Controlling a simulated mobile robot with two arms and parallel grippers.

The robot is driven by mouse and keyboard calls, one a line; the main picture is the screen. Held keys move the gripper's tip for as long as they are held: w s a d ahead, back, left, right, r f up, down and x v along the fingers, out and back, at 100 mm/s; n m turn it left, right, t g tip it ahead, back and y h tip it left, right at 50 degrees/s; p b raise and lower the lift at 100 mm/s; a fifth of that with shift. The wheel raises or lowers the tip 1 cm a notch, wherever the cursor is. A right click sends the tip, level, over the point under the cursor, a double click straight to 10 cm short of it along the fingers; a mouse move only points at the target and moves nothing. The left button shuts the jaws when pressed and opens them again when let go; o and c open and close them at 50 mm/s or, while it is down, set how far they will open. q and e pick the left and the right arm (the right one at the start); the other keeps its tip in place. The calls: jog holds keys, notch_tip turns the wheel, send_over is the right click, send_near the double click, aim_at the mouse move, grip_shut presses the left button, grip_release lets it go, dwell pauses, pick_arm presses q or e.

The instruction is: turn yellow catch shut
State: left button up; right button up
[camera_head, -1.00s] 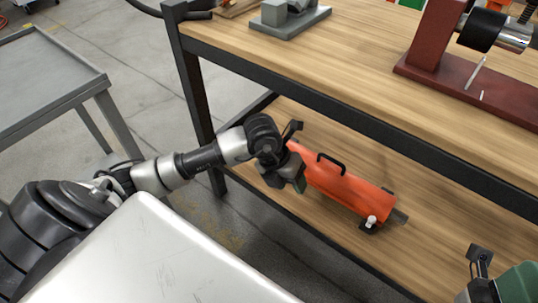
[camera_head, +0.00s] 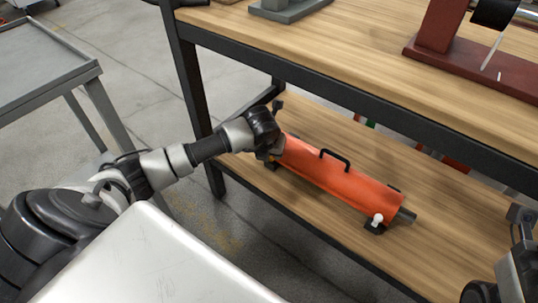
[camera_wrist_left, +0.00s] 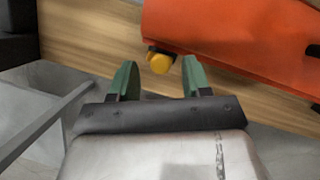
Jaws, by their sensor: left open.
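A long orange case (camera_head: 340,178) with a black handle lies on the lower wooden shelf. The yellow catch (camera_wrist_left: 160,62) is a small rounded knob at the case's lower edge in the left wrist view. It is hidden behind my arm in the head view. My left gripper (camera_wrist_left: 158,74) is open, its green fingers pointing at the catch, one on either side of it in the picture. I cannot tell whether they touch it. In the head view the left gripper (camera_head: 268,154) is at the case's left end. My right gripper (camera_head: 515,272) is partly in view at the lower right edge, its jaws unclear.
A white knob (camera_head: 377,219) is at the case's right end. The upper bench top (camera_head: 345,55) and its dark front beam overhang the shelf. A dark bench leg (camera_head: 193,95) stands left of the case. A grey cart (camera_head: 45,65) stands at far left.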

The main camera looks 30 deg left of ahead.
pick_arm(q)
jog(key=shift+w+f, duration=0.15)
jog(key=shift+f, duration=0.15)
grip_shut()
